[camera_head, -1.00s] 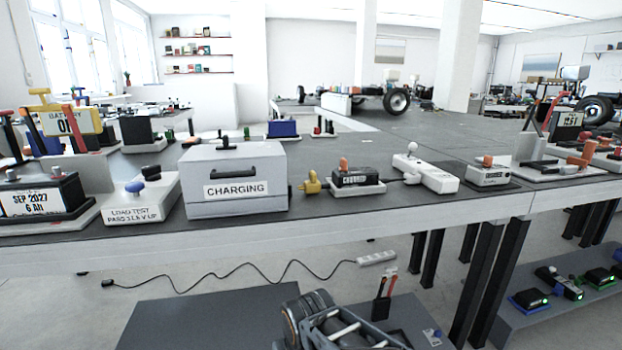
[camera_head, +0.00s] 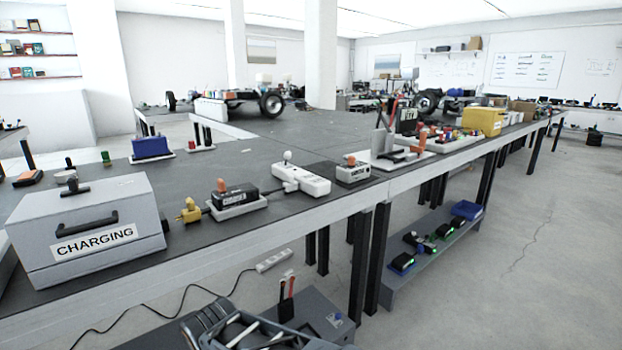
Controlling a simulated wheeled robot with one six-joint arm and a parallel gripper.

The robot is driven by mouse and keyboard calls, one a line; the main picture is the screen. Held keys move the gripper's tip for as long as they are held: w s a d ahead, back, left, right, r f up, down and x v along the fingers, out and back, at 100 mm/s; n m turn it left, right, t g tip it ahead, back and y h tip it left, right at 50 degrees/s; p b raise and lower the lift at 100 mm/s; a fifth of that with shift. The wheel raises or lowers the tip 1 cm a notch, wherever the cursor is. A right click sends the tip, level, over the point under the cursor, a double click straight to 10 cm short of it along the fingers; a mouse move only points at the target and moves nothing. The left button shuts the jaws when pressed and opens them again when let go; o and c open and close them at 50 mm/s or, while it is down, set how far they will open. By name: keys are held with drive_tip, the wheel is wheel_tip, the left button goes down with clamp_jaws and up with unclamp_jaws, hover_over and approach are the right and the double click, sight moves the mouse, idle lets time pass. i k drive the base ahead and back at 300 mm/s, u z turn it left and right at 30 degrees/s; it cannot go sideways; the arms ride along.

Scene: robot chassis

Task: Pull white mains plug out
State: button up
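A white socket strip (camera_head: 315,186) lies on the dark bench top near its front edge, right of centre. A white piece with a round knob (camera_head: 287,158) stands upright at the strip's far left end, and it looks like the white mains plug seated in the strip. A black plug or cable end (camera_head: 290,187) sits at the strip's near left side. My gripper is not in view; only part of my folded arm shows at the bottom edge, well below and left of the strip.
A black charger with an orange knob (camera_head: 235,195) and a yellow connector (camera_head: 190,210) stand left of the strip. A grey CHARGING box (camera_head: 85,225) is farther left. A grey unit (camera_head: 353,172) stands to the right.

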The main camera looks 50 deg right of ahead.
sight(290, 185)
drive_tip(key=z, duration=0.9)
drive_tip(key=k, duration=0.15)
drive_tip(key=z, duration=0.45)
